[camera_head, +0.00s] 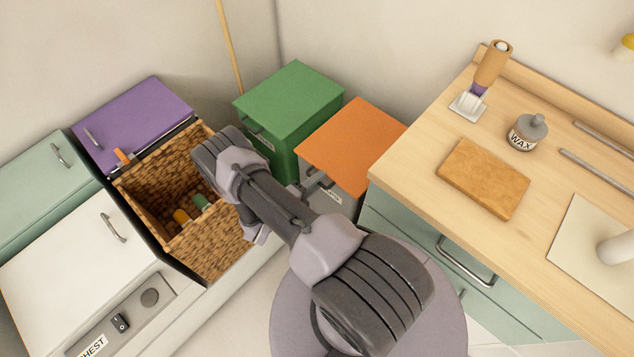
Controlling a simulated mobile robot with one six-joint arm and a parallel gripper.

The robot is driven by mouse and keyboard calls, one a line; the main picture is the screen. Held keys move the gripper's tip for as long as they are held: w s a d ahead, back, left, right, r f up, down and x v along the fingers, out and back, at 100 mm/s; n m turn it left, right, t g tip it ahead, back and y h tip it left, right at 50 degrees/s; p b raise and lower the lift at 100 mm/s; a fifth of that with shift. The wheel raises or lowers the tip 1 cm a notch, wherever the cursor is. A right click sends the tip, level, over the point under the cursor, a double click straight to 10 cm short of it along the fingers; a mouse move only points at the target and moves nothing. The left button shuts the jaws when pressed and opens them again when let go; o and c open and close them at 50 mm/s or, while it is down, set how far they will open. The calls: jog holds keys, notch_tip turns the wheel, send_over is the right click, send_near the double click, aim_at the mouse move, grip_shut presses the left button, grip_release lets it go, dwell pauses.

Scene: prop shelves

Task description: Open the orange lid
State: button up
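The orange lid (352,143) lies flat and closed on a bin beside the green one. The bin's pale front (335,199) shows below it, with a label partly covered by my arm. A grey part (314,184) shows at the lid's front edge, beside my arm. It seems to be the lid's handle with the end of my gripper close to it, but I cannot separate the two clearly. My arm's links hide most of the gripper. Whether its fingers are open, or touch the handle, cannot be seen.
A green lidded bin (289,97) stands left of the orange one. The wooden worktop (420,165) is close on the right. A wicker basket (212,252) holding several items stands at left, beside purple (133,118) and white (70,262) lids. A wooden pole (230,45) leans behind.

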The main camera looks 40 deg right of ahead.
jog(key=shift+d, duration=0.15)
grip_shut()
dwell(1.4)
